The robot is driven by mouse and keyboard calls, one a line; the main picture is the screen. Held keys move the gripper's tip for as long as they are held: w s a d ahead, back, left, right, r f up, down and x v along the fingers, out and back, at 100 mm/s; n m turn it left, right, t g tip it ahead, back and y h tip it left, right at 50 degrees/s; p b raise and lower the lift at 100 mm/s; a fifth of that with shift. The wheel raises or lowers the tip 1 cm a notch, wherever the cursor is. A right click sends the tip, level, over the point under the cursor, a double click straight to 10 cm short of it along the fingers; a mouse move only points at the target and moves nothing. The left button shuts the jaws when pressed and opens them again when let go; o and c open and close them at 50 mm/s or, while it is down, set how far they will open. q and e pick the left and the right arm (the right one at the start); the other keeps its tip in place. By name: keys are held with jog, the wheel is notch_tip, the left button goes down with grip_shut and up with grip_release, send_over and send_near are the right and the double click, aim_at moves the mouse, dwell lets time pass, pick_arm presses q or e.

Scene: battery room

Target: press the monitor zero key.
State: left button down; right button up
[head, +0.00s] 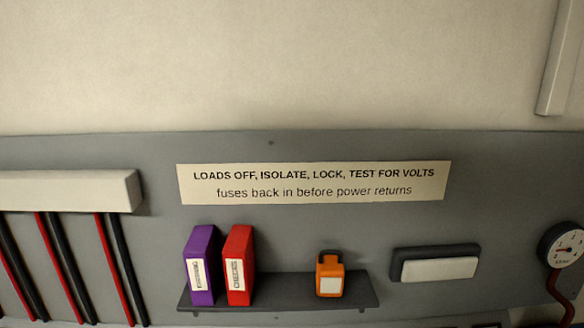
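No key labelled as a monitor zero key can be made out in the head view. A small orange device (329,276) with a pale face and a dark loop on top stands on a dark shelf. A round gauge (567,247) with a white dial and a dark rim is cut by the right edge. A dark wall unit with a white front (440,269) is fixed between them; I cannot tell what it is. Neither of my grippers is in view.
The shelf (279,303) also bears a purple binder (201,265) and a red binder (239,265). A sign (314,183) is on the grey panel above. Red and black cables (61,265) hang from a white trunking (70,190) at left. A red hose (558,290) runs below the gauge.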

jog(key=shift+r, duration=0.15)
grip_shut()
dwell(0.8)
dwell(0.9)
